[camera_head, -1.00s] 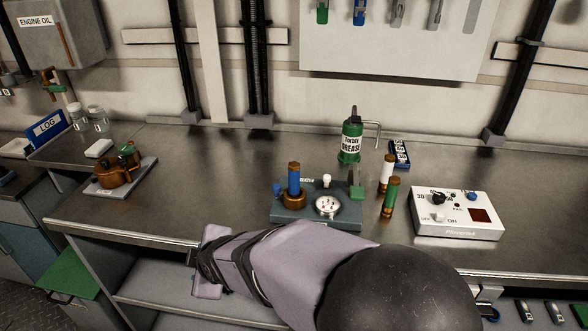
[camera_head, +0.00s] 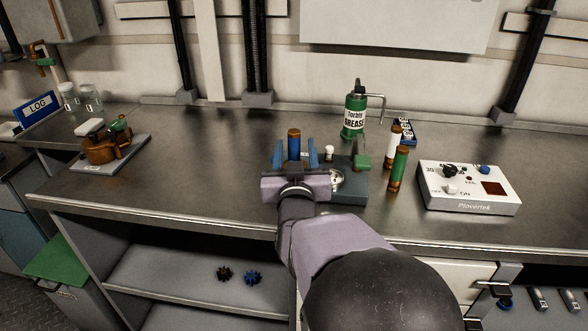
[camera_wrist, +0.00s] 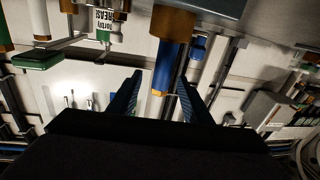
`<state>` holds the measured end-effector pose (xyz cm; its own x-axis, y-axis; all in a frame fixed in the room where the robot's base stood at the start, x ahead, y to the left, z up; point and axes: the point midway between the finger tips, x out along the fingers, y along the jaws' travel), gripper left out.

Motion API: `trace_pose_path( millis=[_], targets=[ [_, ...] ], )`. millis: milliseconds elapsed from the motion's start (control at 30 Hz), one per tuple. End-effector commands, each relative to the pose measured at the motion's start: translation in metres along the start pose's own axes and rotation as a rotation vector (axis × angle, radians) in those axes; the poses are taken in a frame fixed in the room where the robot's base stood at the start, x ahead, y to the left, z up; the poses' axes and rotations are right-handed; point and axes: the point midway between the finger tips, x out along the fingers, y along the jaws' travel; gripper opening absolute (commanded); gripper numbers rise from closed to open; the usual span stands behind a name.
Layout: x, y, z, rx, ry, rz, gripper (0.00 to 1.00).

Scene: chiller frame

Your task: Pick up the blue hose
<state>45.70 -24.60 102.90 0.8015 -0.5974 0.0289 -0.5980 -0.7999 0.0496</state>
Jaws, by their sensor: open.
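The blue hose (camera_head: 294,148) is an upright blue cylinder with a copper-brown top end. It stands at the left of a dark grey-green fixture block (camera_head: 349,193). My gripper (camera_head: 296,143) is open, with one blue finger on each side of the hose in the head view. In the wrist view, the hose (camera_wrist: 169,68) shows between the spread fingers of my gripper (camera_wrist: 160,82), closer to the right one. I cannot tell whether either finger touches it. My gripper hides the hose's lower part in the head view.
Green (camera_head: 398,168) and white (camera_head: 393,143) brown-ended cylinders stand right of the block, near a grease can (camera_head: 354,117). A white control box (camera_head: 468,188) is further right. A copper pot (camera_head: 106,150) sits far left; the counter between is clear.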

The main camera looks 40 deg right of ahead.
Motion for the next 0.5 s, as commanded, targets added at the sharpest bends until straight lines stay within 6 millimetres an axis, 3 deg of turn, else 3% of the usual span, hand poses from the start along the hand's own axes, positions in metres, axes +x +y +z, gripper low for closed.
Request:
trace_pose_path(
  millis=[133,500],
  targets=[
    [0.000,0.000,0.012,0.045,-0.025,-0.006,0.45],
    [0.011,-0.001,0.011,0.049,-0.033,-0.007,0.45]
  ],
)
